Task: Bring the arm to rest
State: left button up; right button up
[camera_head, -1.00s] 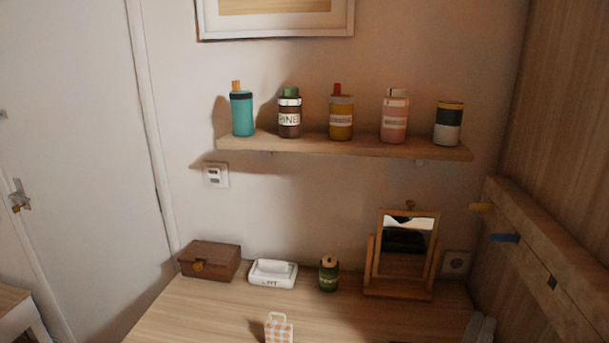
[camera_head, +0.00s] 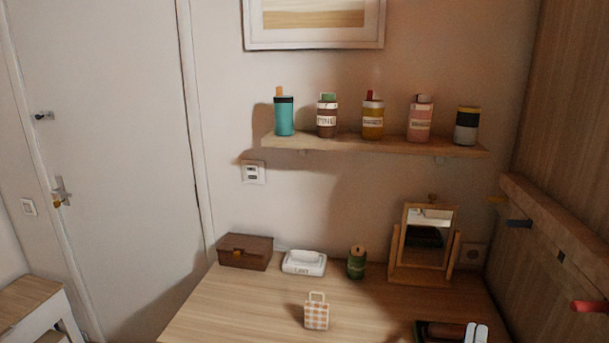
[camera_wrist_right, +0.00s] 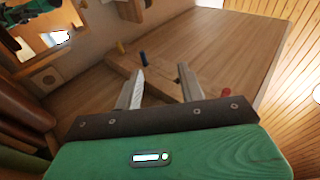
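My right gripper (camera_head: 475,332) shows at the bottom edge of the head view, right of centre, with two pale fingers over the near right part of the desk (camera_head: 250,308). In the right wrist view the two fingers (camera_wrist_right: 160,72) stand apart with nothing between them; wooden panelling shows behind. The gripper is open and empty. Most of the right arm is outside the head view. My left gripper is in neither view.
The desk holds a brown box (camera_head: 245,252), white tissue box (camera_head: 304,263), green jar (camera_head: 356,263), checked bag (camera_head: 317,316) and tilting mirror (camera_head: 424,239). A shelf (camera_head: 375,146) above carries several bottles. A peg rail (camera_head: 555,250) runs along the right wall.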

jog(key=s+a+f+n+g+y, duration=0.3)
jog(key=a+f+n+g+y, duration=0.5)
jog(key=a+f+n+y, duration=0.75)
jog(key=s+d+f+n+g+h, duration=0.1)
jog(key=s+d+f+n+g, duration=0.25)
jog(key=s+n+g, duration=0.45)
jog(key=s+d+f+n+g+h, duration=0.15)
jog(key=s+f+n+g, duration=0.25)
jog(key=s, duration=0.9)
notch_tip(320, 180, down, 31)
jog(key=g, duration=0.2)
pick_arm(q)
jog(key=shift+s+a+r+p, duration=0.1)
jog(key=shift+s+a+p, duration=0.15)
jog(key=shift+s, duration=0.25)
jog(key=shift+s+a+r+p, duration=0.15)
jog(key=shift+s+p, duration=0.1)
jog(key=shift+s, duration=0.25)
pick_arm(e)
jog(key=s+d+f, duration=0.3)
jog(key=s+f, duration=1.5)
jog(key=s, duration=0.1)
jog(key=shift+f+g, duration=0.3)
jog(key=shift+g, duration=0.1)
